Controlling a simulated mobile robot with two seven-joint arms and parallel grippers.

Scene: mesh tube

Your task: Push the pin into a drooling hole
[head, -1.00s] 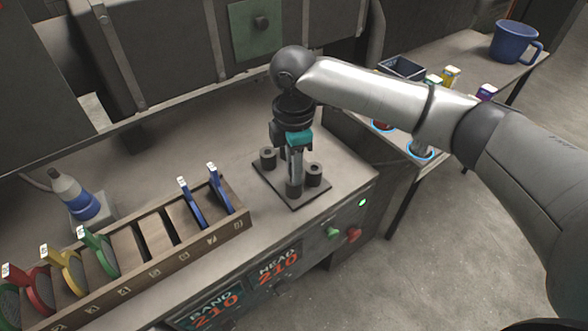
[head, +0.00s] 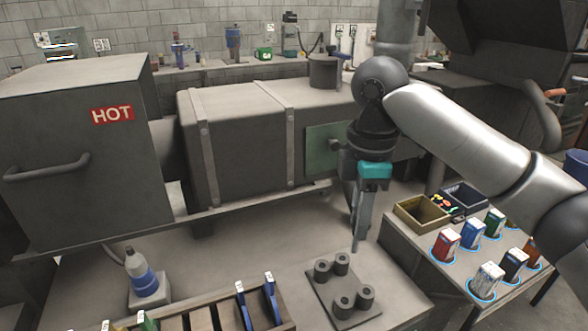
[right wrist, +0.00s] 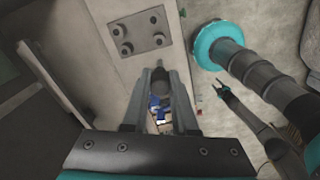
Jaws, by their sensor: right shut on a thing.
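A dark plate (head: 323,297) lies on the bench and carries several short hollow posts. It also shows at the top of the right wrist view (right wrist: 138,35), where the dark openings are visible; I cannot tell that any of them drools. My right gripper (head: 358,245) points down just behind the plate, clear of the posts. In the right wrist view it is shut on a dark grey cylinder, the pin (right wrist: 160,82), held between its fingers. In that view an arm ends in a small fork, my left gripper (right wrist: 219,83); its opening is too small to judge.
A wooden rack with blue-handled tools (head: 270,292) stands left of the plate. A bottle (head: 143,272) is farther left. Behind is a machine with a HOT sign (head: 113,114). Coloured boxes (head: 447,243) and a yellow bin (head: 421,212) are on the right table.

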